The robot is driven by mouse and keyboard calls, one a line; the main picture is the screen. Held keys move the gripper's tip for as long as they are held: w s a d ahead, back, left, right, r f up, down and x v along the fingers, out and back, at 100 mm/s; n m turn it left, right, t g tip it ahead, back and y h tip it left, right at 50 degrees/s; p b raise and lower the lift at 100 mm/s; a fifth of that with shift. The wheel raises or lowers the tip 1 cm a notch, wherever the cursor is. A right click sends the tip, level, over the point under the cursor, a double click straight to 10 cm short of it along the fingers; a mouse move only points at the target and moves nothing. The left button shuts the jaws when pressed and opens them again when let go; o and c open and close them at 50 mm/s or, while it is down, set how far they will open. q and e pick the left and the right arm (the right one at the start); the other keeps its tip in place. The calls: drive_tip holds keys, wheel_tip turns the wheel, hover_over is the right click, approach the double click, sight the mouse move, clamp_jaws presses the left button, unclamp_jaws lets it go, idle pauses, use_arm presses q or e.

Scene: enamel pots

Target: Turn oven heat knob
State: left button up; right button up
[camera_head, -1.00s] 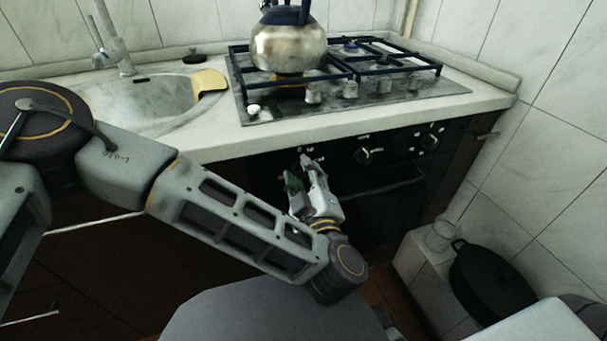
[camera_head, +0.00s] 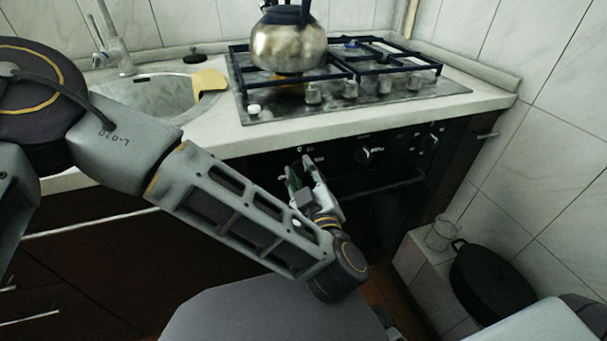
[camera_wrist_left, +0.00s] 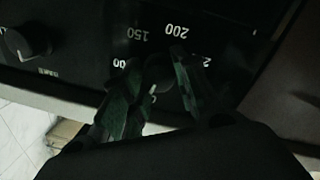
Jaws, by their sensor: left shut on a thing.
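The oven's black front panel (camera_head: 395,147) runs below the counter edge. My left gripper (camera_head: 304,168) is at the left end of this panel. In the left wrist view, its two green-padded fingers (camera_wrist_left: 157,88) are shut on the oven heat knob (camera_wrist_left: 159,70), one on each side. Upside-down white numbers, 150 and 200 among them, show around the knob. In the head view the gripper hides this knob. My right gripper is not in view.
Two other oven knobs, a middle one (camera_head: 364,155) and a right one (camera_head: 429,142), are on the panel. The oven handle (camera_head: 385,186) runs below. A kettle (camera_head: 288,45) stands on the hob above. A black pot (camera_head: 490,283) is at lower right.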

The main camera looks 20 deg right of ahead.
use_arm(q)
drive_tip(key=shift+m, duration=1.3)
drive_tip(key=o, duration=1)
drive_tip(key=shift+s+a+r, duration=0.1)
drive_tip(key=shift+s+r, duration=0.05)
drive_tip(key=shift+s, duration=1.75)
drive_tip(key=shift+s+a+r, duration=0.1)
drive_tip(key=shift+s, duration=1.8)
